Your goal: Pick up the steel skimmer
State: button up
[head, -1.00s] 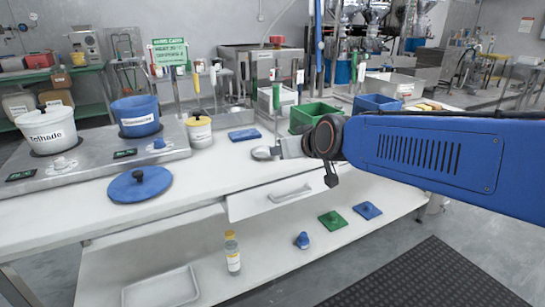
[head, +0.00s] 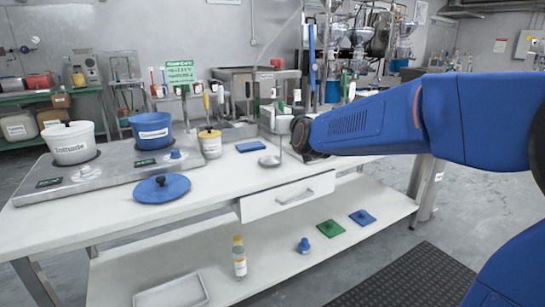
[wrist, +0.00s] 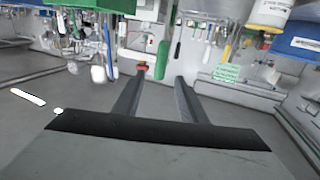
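A shallow round metal head (head: 269,160) shows low over the white worktop, left of my gripper; I take it as the steel skimmer's, but its link to a handle is unclear. My gripper (head: 287,140) is at the end of the blue arm, right of it, and its fingers are hard to make out in the head view. In the wrist view, which looks upside down, my gripper (wrist: 161,77) has its two fingers apart with nothing between them. A green-handled utensil (wrist: 163,60) appears beyond the fingertips; I cannot tell whether it is the skimmer.
Two larger pots and a blue lid (head: 161,188) are farther left. A drawer (head: 288,196) sits under the top. My arm hides the right side.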

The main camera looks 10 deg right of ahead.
aim_at(282, 108)
jog(key=w, duration=0.6)
jog(key=shift+w, duration=0.4)
jog(key=shift+w+f, duration=0.2)
jog(key=shift+w, duration=0.65)
jog(key=shift+w+f, duration=0.15)
jog(key=shift+w, duration=0.75)
jog(key=shift+w+f, duration=0.2)
jog(key=shift+w, duration=0.65)
grip_shut()
